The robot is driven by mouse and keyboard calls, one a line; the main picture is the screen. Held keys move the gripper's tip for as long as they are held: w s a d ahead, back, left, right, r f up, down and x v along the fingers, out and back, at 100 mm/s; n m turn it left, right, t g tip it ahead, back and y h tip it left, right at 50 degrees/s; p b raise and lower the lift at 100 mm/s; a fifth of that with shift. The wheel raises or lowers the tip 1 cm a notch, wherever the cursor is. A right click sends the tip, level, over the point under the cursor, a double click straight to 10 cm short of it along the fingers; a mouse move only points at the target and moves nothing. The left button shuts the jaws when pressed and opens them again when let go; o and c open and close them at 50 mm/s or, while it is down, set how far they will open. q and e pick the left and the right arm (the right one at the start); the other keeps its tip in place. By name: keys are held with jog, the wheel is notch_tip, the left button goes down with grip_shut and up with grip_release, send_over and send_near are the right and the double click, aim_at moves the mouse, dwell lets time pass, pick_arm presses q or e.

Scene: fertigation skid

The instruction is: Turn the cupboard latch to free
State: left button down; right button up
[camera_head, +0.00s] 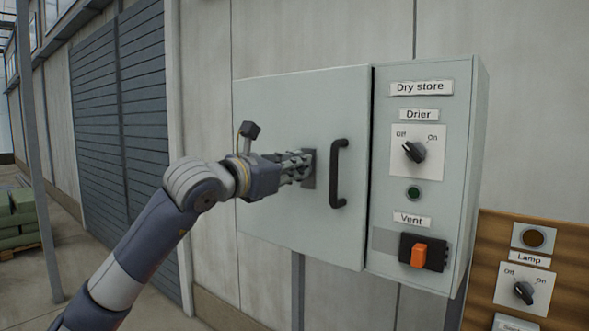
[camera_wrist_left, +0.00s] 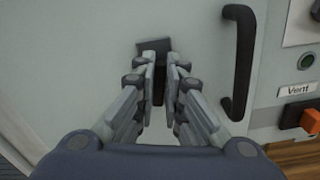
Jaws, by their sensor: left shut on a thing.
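The cupboard door (camera_head: 275,115) is a pale grey panel, and it looks closed. The latch (camera_head: 308,168) is a small dark piece on the door, left of the black handle (camera_head: 338,174). My left gripper (camera_head: 303,167) reaches it from the left and is shut on it. In the left wrist view the latch (camera_wrist_left: 153,46) shows beyond the fingers, with a dark part between the fingertips of my left gripper (camera_wrist_left: 161,70). My right gripper is not in view.
Right of the door is a panel with a Drier knob (camera_head: 413,152), a green button (camera_head: 413,192) and an orange Vent switch (camera_head: 419,254). A Lamp knob (camera_head: 523,292) sits on a wooden board at lower right. The wall left of the cupboard is clear.

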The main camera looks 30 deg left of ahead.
pick_arm(q)
jog(key=m, duration=0.2)
jog(key=m+b, duration=0.1)
jog(key=m, duration=0.5)
jog(key=shift+d+f, duration=0.3)
jog(key=shift+d, duration=0.1)
jog(key=shift+d+f+m+b, duration=0.1)
jog(key=shift+f+m+b, duration=0.1)
jog(key=shift+m, duration=1.55)
jog(key=shift+f+m+b, duration=0.15)
jog(key=shift+f+m, duration=0.05)
jog(key=shift+m, duration=1.55)
jog(key=c, duration=1.7)
grip_release()
jog(key=shift+s, duration=0.1)
